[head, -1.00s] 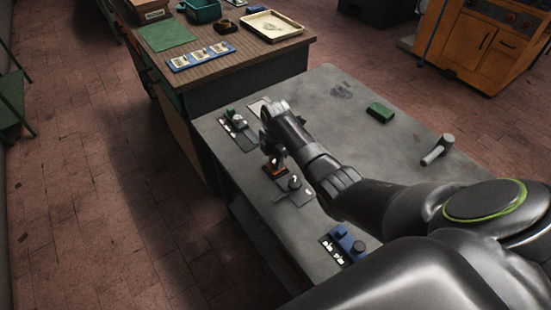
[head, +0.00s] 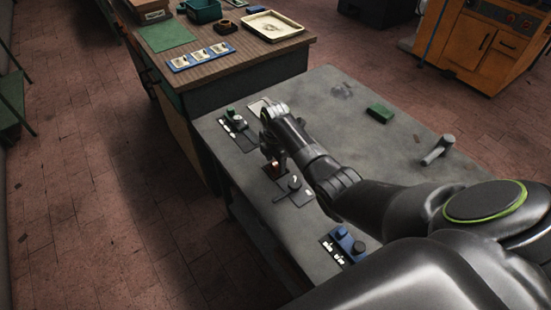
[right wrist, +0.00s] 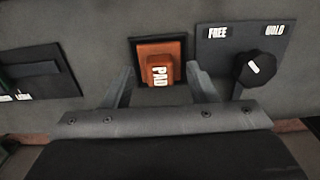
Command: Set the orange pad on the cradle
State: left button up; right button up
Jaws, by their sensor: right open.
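In the right wrist view the orange pad (right wrist: 160,68), a block lettered PAD, sits on a flat orange square inside a dark square frame (right wrist: 134,45). I cannot tell whether this frame is the cradle. My right gripper (right wrist: 160,77) is open, with one finger on each side of the pad and gaps showing between them. In the head view my right gripper (head: 272,160) is low over the grey table, and it and the arm hide most of the pad. My left gripper is not in view.
Beside the pad is a black knob (right wrist: 254,68) on a plate marked FREE and another word. The grey table (head: 330,110) also carries a green block (head: 380,113), a grey cylindrical handle (head: 438,150) and a blue control panel (head: 343,243). A wooden bench (head: 250,50) stands behind.

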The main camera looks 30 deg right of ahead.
notch_tip(320, 180, up, 18)
jog(key=p, duration=0.2)
jog(key=shift+f+p, duration=0.25)
jog(key=shift+p, duration=0.05)
dwell(0.6)
